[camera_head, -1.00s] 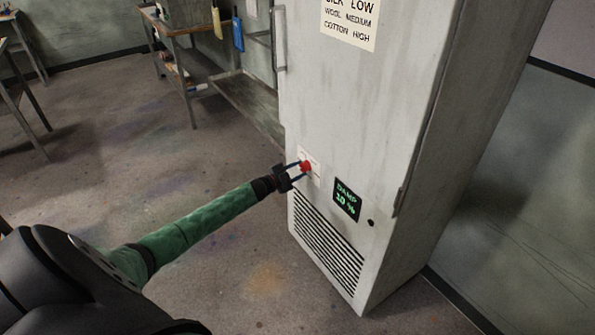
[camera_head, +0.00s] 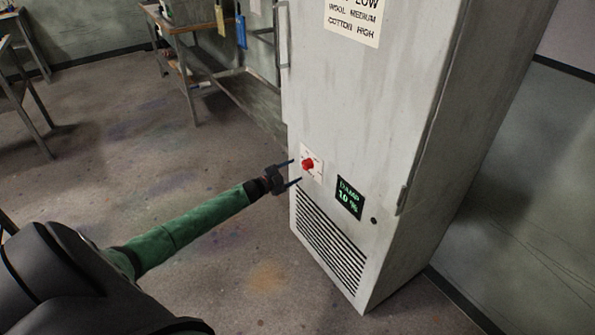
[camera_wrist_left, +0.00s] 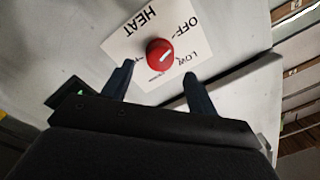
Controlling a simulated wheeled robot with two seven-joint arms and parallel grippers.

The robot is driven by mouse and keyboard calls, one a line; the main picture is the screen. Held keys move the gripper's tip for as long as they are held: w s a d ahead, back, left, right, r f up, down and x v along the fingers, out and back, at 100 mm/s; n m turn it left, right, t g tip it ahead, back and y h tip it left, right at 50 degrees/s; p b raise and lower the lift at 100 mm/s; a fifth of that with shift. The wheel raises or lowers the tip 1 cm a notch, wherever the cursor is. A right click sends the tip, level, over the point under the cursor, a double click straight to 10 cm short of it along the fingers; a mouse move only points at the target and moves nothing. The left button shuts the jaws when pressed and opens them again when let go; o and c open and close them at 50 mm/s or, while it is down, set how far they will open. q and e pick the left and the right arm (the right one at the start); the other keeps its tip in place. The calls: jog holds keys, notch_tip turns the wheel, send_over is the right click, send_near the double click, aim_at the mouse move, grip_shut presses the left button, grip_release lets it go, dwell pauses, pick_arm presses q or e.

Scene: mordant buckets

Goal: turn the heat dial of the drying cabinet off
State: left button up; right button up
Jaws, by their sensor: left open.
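The drying cabinet (camera_head: 375,110) is a tall pale grey cabinet at the centre right of the head view. Its heat dial (camera_head: 308,163) is a red knob on a white label plate low on the front. In the left wrist view the dial (camera_wrist_left: 160,54) has a white pointer mark, with HEAT, OFF and LOW printed around it. The mark lies on the OFF and LOW side, but I cannot tell which it meets. My left gripper (camera_head: 296,171) is open and empty, just in front of the dial, its fingers apart from it. My right gripper is not in view.
A dark display (camera_head: 349,197) reading DAMP 10 % sits right of the dial, above a louvred vent (camera_head: 328,243). A vertical handle (camera_head: 282,35) runs along the cabinet's left edge. A table (camera_head: 180,27) stands behind at left. The floor left of the cabinet is clear.

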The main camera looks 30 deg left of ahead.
pick_arm(q)
jog(key=v, duration=0.4)
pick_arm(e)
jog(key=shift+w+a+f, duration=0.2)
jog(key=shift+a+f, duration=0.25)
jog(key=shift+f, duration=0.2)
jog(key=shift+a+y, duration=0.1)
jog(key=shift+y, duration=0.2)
pick_arm(q)
jog(key=shift+a, duration=0.1)
